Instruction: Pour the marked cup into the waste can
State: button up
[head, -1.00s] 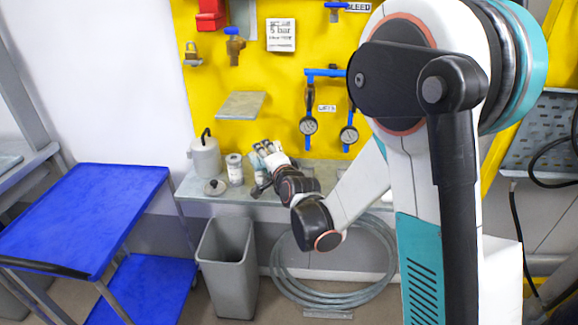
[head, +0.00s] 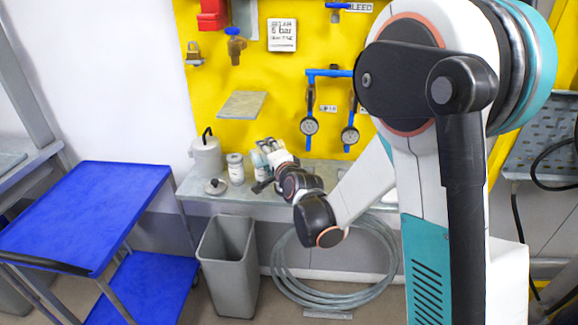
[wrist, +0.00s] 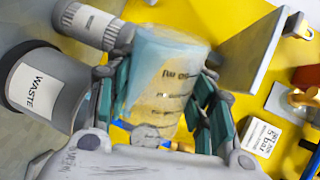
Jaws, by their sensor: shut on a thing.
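My gripper (wrist: 160,100) is shut on a clear graduated cup (wrist: 165,75) with dark scale marks. The cup looks bluish at one end and yellowish toward the other. I cannot tell its liquid level. In the head view my gripper (head: 264,166) holds the cup (head: 258,160) just above the grey bench, right of a small labelled jar. In the wrist view a round grey can labelled WASTE (wrist: 38,88) is left of the cup, apart from it. Its inside is not visible. I cannot surely match it to a can in the head view.
On the bench (head: 345,178) stand a white can with a black handle (head: 206,158) and a labelled jar (head: 236,170); a lid (head: 215,187) lies in front. A grey bin (head: 228,270) and coiled hose (head: 283,270) are below. A blue trolley (head: 85,215) is left.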

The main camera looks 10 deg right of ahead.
jog(key=shift+w+d+r+m, duration=0.1)
jog(key=shift+d+r+m, duration=0.1)
jog(key=shift+r+m, duration=0.35)
dwell(1.0)
jog(key=shift+f, duration=0.15)
